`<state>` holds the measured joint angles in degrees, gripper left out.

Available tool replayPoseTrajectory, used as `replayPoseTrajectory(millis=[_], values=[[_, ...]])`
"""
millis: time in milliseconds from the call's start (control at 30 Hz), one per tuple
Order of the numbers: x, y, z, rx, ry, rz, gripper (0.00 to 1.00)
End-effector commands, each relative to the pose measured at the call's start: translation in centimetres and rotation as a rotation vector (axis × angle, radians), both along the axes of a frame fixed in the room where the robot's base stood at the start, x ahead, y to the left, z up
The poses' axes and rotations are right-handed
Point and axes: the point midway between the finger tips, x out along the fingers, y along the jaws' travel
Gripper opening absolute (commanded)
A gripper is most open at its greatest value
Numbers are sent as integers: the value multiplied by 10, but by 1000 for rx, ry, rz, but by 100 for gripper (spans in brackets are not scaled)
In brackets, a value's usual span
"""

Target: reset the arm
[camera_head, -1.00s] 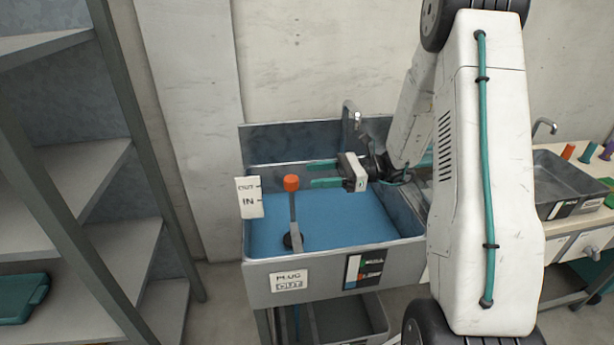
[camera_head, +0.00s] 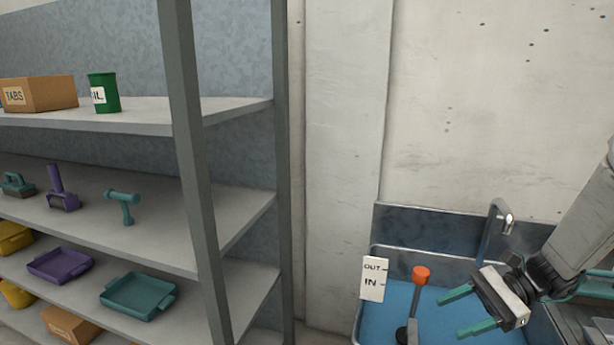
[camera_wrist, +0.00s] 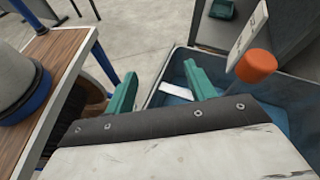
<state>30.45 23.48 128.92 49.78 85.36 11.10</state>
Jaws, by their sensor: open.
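My gripper (camera_head: 466,311) is open and empty, its two teal fingers apart and pointing left over the blue-bottomed sink (camera_head: 376,322). In the wrist view, the open fingers (camera_wrist: 160,88) also show with nothing between them. The orange-topped lever (camera_head: 421,275) stands in the sink, left of my fingertips and apart from them. The orange knob (camera_wrist: 257,66) shows close to the right finger in the wrist view; I cannot tell the exact gap. My arm reaches in from the right edge in the head view.
A white OUT/IN sign (camera_head: 373,278) stands at the sink's left. A faucet (camera_head: 497,225) rises at the back. Grey shelves (camera_head: 140,115) on the left hold a TABS box (camera_head: 40,94), a green can (camera_head: 104,93), trays and tools. The wrist view shows a wooden-topped table (camera_wrist: 35,80) at left.

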Motion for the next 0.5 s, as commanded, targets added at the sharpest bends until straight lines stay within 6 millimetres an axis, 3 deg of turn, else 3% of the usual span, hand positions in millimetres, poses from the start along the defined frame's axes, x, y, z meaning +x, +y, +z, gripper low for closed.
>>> replayPoseTrajectory(millis=[233,500], values=[[-67,19,36,-307,-210,377,55],[-123,19,71,-621,-456,742,55]])
